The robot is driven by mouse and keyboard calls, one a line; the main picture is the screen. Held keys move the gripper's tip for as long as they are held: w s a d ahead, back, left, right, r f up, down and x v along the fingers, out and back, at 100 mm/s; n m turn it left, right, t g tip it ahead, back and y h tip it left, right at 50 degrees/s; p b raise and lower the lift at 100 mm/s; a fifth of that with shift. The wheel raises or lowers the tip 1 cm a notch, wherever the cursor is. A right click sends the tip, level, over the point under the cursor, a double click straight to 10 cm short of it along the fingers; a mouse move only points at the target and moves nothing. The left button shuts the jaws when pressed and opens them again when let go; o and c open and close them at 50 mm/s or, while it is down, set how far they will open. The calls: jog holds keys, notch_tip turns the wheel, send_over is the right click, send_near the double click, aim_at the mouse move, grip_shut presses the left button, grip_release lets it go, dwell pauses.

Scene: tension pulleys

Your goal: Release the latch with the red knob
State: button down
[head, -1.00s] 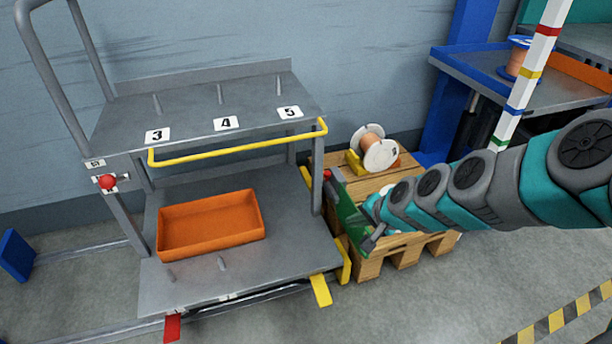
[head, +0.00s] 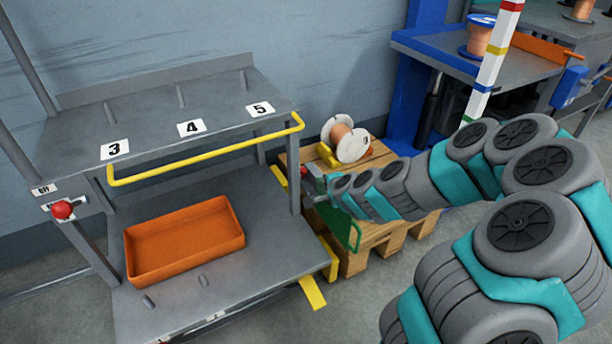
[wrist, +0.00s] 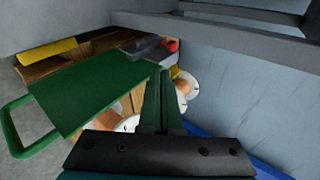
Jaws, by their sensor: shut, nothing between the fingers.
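A red knob (head: 305,171) sits by the cart's right post in the head view, close to my gripper (head: 312,193). In the wrist view a red knob (wrist: 171,45) shows at the end of a grey latch piece (wrist: 143,46), beyond the fingertips. My gripper (wrist: 165,76) is shut and empty, its fingers together, apart from the knob in that picture. A green panel (wrist: 95,95) with a loop handle lies to the left of the fingers; its green edge also shows in the head view (head: 353,235). My arm partly hides the panel there.
The grey cart (head: 230,240) carries an orange tray (head: 185,240) and a yellow rail (head: 205,152). Another red knob (head: 62,210) is at its left, under an OFF label. A wooden pallet (head: 375,240) with a spool (head: 346,140) stands close to my gripper.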

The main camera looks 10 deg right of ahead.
send_near(304, 174)
notch_tip(304, 174, down, 4)
jog(key=w, duration=0.4)
jog(key=shift+a, duration=0.2)
jog(key=shift+w, duration=0.5)
jog(key=shift+w+a, duration=0.15)
